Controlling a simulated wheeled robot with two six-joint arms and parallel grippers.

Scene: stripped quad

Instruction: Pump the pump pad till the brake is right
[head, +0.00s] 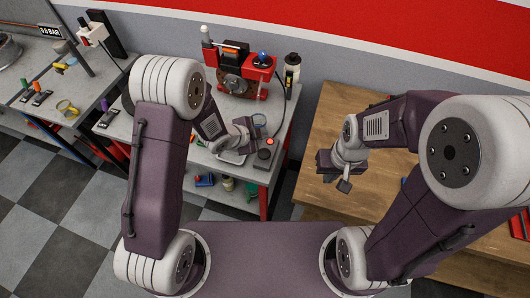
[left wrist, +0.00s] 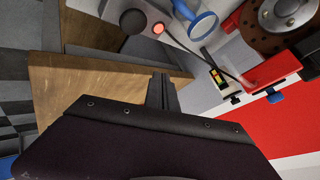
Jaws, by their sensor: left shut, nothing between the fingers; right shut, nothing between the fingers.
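The pump pad (head: 264,155) is a dark round pad on a grey base, at the front right of the grey bench. A red lamp (head: 269,141) glows beside it. In the left wrist view the black pad (left wrist: 133,20) and the lit red lamp (left wrist: 157,28) show at the top. The brake, a brown disc (head: 231,84) in a red fixture (head: 262,62), stands at the back of the bench. My left gripper (head: 247,136) is shut and empty, left of the pad and apart from it. My right gripper (head: 343,186) is shut and empty over the wooden table.
The wooden table (head: 325,120) on the right has free room. Another grey bench (head: 75,85) with tools is at left.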

